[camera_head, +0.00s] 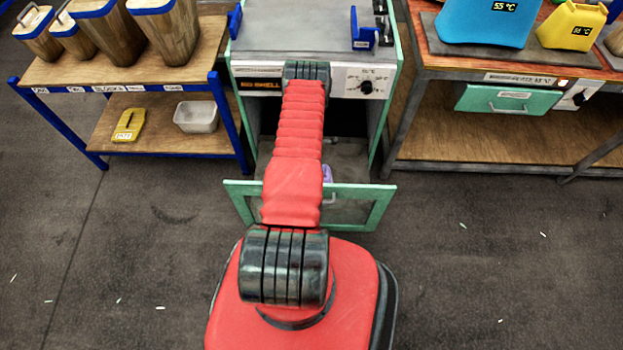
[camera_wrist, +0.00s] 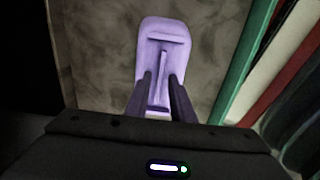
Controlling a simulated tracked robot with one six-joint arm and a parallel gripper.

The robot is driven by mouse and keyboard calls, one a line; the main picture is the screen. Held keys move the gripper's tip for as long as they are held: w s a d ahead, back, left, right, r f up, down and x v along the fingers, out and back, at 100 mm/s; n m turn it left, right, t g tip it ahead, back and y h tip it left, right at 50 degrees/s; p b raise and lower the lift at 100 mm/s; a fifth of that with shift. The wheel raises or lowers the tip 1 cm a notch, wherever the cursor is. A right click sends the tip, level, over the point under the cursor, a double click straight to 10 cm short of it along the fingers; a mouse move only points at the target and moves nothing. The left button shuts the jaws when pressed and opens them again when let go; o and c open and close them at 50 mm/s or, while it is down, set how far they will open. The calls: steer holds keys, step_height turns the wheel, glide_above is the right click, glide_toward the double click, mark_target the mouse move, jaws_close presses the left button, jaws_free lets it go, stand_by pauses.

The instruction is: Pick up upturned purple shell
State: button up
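The purple shell (camera_wrist: 165,40) lies on a grey-brown surface in the wrist view, with a raised rib along its middle and a cross ridge near its far end. My gripper (camera_wrist: 161,76) is open over its near half. One dark finger is on each side of the rib, with gaps between; I cannot tell how far the tips are above the shell. My arm hides the rest and the gripper there.
The green-framed door (camera_head: 381,205) of the press hangs open low in front. A green edge (camera_wrist: 243,65) runs close right of the shell. A blue-framed shelf (camera_head: 160,75) stands left, a workbench (camera_head: 480,150) right. The floor between is mostly clear.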

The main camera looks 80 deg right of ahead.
jaws_close()
stand_by(1.1)
